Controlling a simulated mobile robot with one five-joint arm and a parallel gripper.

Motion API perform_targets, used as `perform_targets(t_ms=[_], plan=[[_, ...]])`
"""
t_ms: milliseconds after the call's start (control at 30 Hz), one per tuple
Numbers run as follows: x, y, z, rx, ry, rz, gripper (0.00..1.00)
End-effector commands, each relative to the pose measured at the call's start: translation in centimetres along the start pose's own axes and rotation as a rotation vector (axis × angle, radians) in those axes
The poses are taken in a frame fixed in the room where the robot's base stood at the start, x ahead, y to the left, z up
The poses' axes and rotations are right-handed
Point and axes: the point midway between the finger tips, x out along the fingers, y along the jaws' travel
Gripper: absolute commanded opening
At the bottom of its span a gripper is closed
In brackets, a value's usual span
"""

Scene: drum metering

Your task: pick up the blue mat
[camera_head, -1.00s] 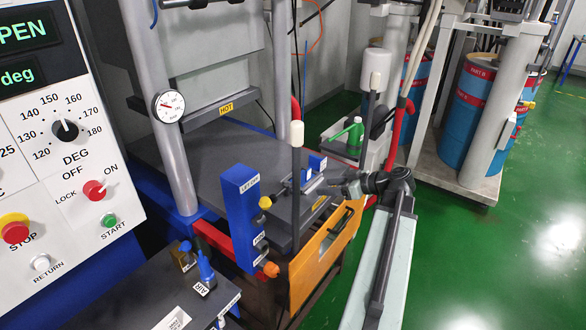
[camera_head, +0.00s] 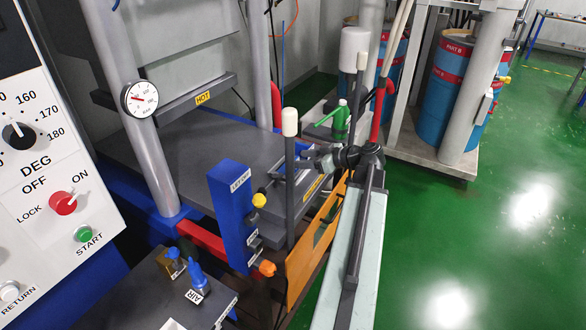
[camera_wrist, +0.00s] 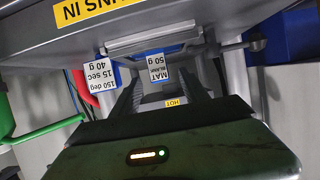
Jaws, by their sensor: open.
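In the wrist view, a small blue piece with a white label reading "MAT" and "50 g" (camera_wrist: 156,70) sits below a grey bar, between my gripper's fingers in the picture. I take it as the blue mat; most of its blue is hidden. My gripper (camera_wrist: 160,88) is open, its dark fingers pointing toward that label. Whether they touch it I cannot tell. In the head view my gripper (camera_head: 305,155) is over the right end of the dark press table, where small blue parts show, partly hidden by it.
A second label, "150 deg 15 sec 40 g" (camera_wrist: 107,75), is left of the mat label. A blue upright box (camera_head: 232,215), a grey post with a pale cap (camera_head: 290,180) and an orange panel (camera_head: 310,250) stand close to my arm. Green floor (camera_head: 470,250) is clear at right.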

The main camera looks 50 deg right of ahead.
Motion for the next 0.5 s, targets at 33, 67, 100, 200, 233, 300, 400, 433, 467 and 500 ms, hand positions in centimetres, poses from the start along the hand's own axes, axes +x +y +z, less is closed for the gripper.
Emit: perform_targets(t_ms=[33, 67, 100, 200, 233, 300, 400, 433, 467, 500], plan=[[1.1, 0.1, 0.2, -0.001, 0.0, -0.002, 0.53], [1.7, 0.1, 0.2, -0.001, 0.0, -0.003, 0.53], [2.4, 0.1, 0.3, 0.0, 0.0, -0.002, 0.53], [3.3, 0.1, 0.1, 0.001, 0.0, -0.001, 0.53], [3.4, 0.1, 0.1, 0.001, 0.0, 0.0, 0.53], [3.3, 0.1, 0.0, 0.001, 0.0, 0.001, 0.53], [3.2, 0.1, 0.0, 0.001, 0.0, 0.001, 0.47], [3.2, 0.1, 0.0, 0.001, 0.0, 0.001, 0.39], [3.2, 0.1, 0.0, 0.001, 0.0, 0.001, 0.3], [3.2, 0.1, 0.0, 0.001, 0.0, 0.001, 0.19]])
